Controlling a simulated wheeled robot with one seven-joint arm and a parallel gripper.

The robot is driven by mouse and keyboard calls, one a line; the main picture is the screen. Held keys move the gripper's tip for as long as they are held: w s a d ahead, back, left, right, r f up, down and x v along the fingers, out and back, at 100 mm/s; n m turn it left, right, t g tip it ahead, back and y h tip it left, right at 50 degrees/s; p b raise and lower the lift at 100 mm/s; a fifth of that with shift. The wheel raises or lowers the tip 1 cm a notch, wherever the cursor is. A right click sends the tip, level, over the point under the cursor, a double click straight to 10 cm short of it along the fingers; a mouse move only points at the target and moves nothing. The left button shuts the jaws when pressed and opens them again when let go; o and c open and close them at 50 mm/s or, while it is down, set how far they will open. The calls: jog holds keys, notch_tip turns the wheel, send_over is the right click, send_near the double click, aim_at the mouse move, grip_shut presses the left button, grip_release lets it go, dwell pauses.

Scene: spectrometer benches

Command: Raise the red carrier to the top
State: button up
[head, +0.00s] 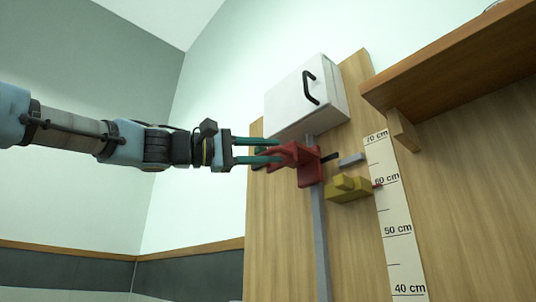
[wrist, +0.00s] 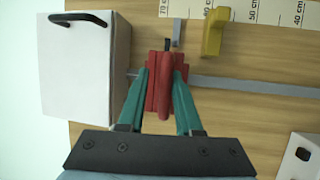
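The red carrier (head: 310,170) sits on a grey vertical rail (head: 320,240) on a wooden board, just below a white box, at a height between the 60 cm and 70 cm marks. In the wrist view the carrier (wrist: 165,85) lies between my two teal fingers. My gripper (head: 279,151) comes in from the left, with one finger above and one below the carrier's protruding grip; it also shows in the wrist view (wrist: 162,80). The fingers stand apart, and a gap seems to show beside the grip. Contact at the fingertips is hard to see.
The white box (head: 295,100) with a black handle sits right above the carrier. A yellow block (head: 348,189) and a small grey bar (head: 351,160) are to the right, beside the scale (head: 397,230). A wooden shelf (head: 450,60) juts out at upper right.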

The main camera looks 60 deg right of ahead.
jog(key=o, duration=0.3)
jog(key=shift+o, duration=0.2)
jog(key=shift+f, duration=0.1)
jog(key=shift+w+a+f+b, duration=0.2)
jog(key=shift+w+a+b, duration=0.15)
jog(key=shift+b, duration=0.15)
jog(key=b+v, duration=0.5)
jog(key=v, duration=0.4)
jog(key=shift+w+a+b, duration=0.2)
jog(key=shift+a+b, duration=0.15)
jog(key=shift+b, duration=0.05)
